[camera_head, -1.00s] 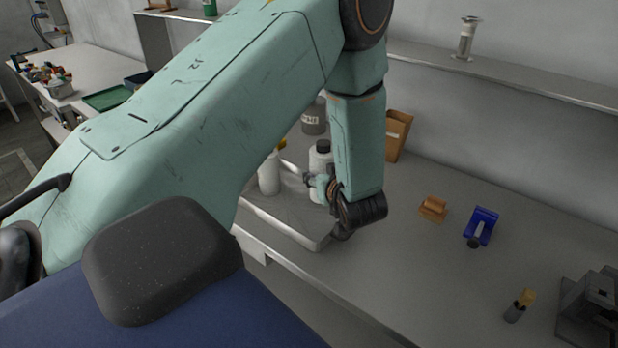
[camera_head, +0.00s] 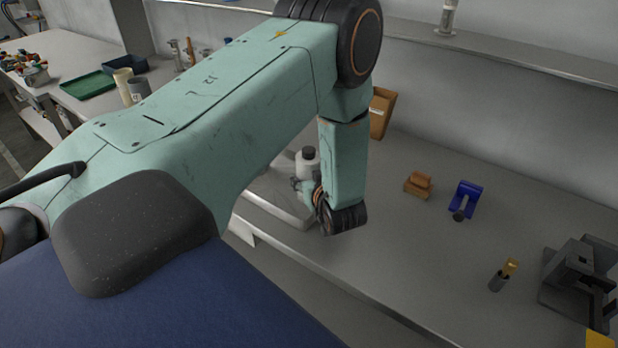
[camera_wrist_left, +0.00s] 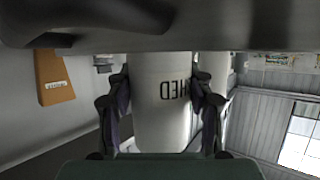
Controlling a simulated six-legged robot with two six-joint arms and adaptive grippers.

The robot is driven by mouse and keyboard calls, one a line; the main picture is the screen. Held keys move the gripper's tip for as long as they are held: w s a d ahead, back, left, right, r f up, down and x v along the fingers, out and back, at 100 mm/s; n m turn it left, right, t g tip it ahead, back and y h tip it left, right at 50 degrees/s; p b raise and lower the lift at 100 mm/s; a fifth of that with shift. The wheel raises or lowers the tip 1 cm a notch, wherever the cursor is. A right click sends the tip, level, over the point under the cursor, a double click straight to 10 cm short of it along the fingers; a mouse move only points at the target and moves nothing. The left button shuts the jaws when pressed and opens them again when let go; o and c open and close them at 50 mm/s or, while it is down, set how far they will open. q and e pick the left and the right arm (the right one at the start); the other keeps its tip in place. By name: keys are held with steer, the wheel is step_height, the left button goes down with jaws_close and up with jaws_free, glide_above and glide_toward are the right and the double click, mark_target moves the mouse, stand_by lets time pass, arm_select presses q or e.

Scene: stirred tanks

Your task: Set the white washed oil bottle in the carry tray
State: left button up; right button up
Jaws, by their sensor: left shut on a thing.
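The white bottle with a dark cap (camera_head: 307,160) is upright in the head view, partly hidden by my left gripper (camera_head: 306,188). In the left wrist view the bottle (camera_wrist_left: 162,100) fills the middle, with part of a word ending in "HED" on it. The fingers of my left gripper (camera_wrist_left: 160,105) press on both its sides. The metal carry tray (camera_head: 273,207) lies beneath and to the left of the bottle, largely hidden by my arm. I cannot tell whether the bottle touches it. My right gripper is not in view.
Another white container (camera_wrist_left: 214,70) stands behind the bottle in the left wrist view. An orange-brown block (camera_head: 418,185), a blue holder (camera_head: 464,199) and a dark fixture (camera_head: 579,280) are on the bench to the right. A brown bin (camera_head: 381,112) stands at the wall.

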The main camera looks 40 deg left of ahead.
arm_select(q)
steer(key=o, duration=1.2)
steer(key=shift+s, duration=0.1)
steer(key=shift+o, duration=1.4)
steer(key=shift+f, duration=0.1)
steer(key=shift+r, duration=0.2)
steer(key=v, duration=1.2)
